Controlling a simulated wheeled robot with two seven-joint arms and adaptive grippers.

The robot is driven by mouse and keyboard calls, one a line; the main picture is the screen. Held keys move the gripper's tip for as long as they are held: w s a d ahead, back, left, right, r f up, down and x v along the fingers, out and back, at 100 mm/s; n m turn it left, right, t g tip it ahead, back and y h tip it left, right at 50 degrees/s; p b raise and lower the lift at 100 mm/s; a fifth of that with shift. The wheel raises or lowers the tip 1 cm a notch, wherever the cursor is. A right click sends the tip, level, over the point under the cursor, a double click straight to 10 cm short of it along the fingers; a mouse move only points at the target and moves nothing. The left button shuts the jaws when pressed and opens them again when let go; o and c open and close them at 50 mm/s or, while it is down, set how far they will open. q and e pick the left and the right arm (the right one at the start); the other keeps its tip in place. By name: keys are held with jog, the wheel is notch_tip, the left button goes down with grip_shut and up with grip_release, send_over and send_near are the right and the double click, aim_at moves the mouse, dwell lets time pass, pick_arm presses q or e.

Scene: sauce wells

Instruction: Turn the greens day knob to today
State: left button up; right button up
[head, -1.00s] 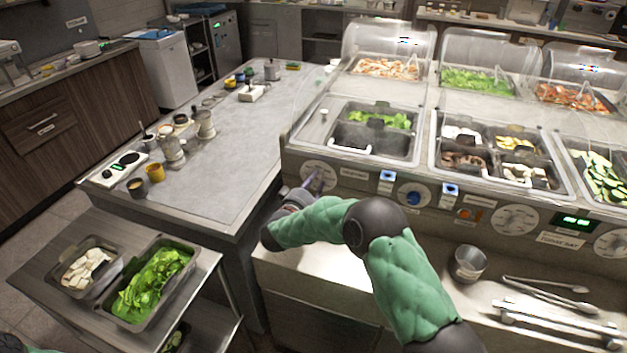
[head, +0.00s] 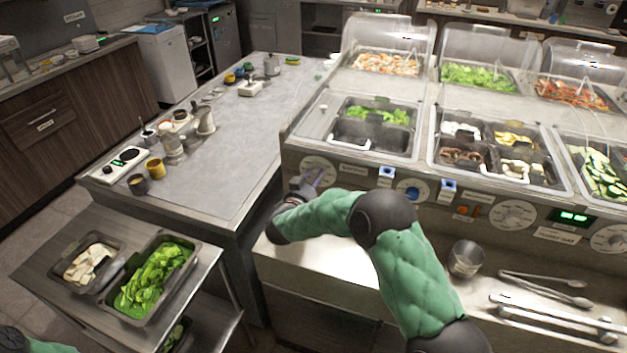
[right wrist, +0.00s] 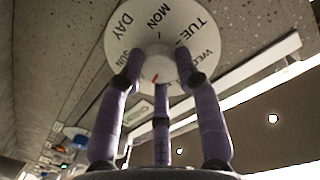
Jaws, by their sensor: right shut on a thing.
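The day dial (head: 318,166) is a round white plate on the left end of the counter's front panel. In the right wrist view the dial (right wrist: 178,22) shows DAY, SUN, MON, TUE and part of WED. The knob (right wrist: 156,64) at its middle has a red mark on its lower side in that view; the lettering beyond is hidden. My right gripper (right wrist: 158,82) has its purple fingers closed around the knob. It also shows in the head view (head: 311,180), in front of the dial. My left gripper is out of view.
Another dial (head: 513,215) and a green-lit display (head: 574,217) sit further right; a small label (head: 557,236) below seems to read TODAY SAT. A metal cup (head: 466,259) and tongs (head: 545,281) lie on the front ledge. A cart (head: 60,250) with food pans stands left.

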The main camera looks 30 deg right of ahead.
jog(key=shift+f+m+b, duration=0.2)
jog(key=shift+m+b, duration=0.35)
jog(key=shift+m, duration=0.85)
jog(key=shift+y, duration=0.3)
jog(key=o, duration=1.1)
jog(key=shift+a, duration=0.1)
jog(key=shift+o, duration=0.2)
jog(key=shift+r+t, duration=0.1)
jog(key=shift+t, duration=0.2)
jog(key=v, duration=1.2)
